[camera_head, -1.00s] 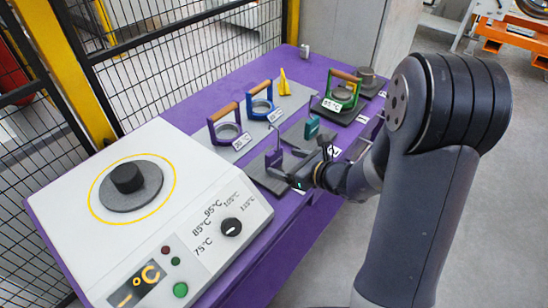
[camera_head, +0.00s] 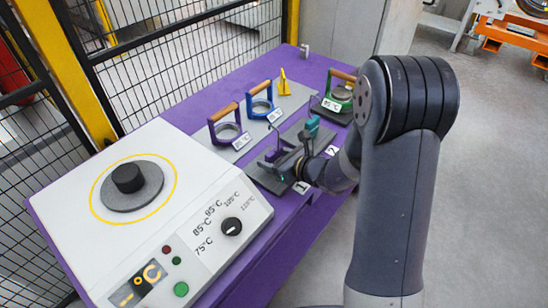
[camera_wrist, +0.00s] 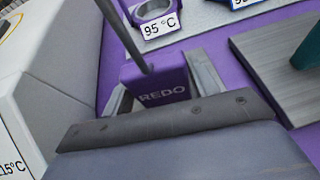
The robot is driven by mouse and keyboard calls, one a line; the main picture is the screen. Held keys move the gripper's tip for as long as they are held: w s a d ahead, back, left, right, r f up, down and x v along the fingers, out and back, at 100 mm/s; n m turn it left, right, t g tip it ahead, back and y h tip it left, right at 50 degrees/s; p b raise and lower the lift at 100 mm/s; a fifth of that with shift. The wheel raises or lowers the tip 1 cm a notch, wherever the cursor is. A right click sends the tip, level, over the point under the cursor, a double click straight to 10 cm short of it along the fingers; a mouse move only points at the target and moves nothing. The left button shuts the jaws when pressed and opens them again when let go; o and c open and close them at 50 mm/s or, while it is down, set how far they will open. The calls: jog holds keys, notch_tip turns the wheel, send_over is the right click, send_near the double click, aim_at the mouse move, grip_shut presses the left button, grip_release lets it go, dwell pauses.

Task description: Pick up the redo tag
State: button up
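The redo tag (camera_wrist: 158,88) is a purple block lettered REDO in the wrist view, with a dark rod rising from it. In the head view the small purple tag (camera_head: 272,155) is partly hidden by my gripper (camera_head: 287,166), low over a dark plate. In the wrist view my gripper (camera_wrist: 160,82) has one grey finger at each side of the tag, the tag between them. The fingers look open, with a slight gap at the left. Whether the right finger touches the tag is unclear.
A teal tag (camera_head: 312,127) stands on a neighbouring dark plate. Purple (camera_head: 226,130), blue (camera_head: 260,103) and green (camera_head: 340,97) handled frames stand behind on the purple table (camera_head: 315,68). A white heater box (camera_head: 175,225) fills the left. Wire fencing stands behind.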

jog(key=c, duration=0.6)
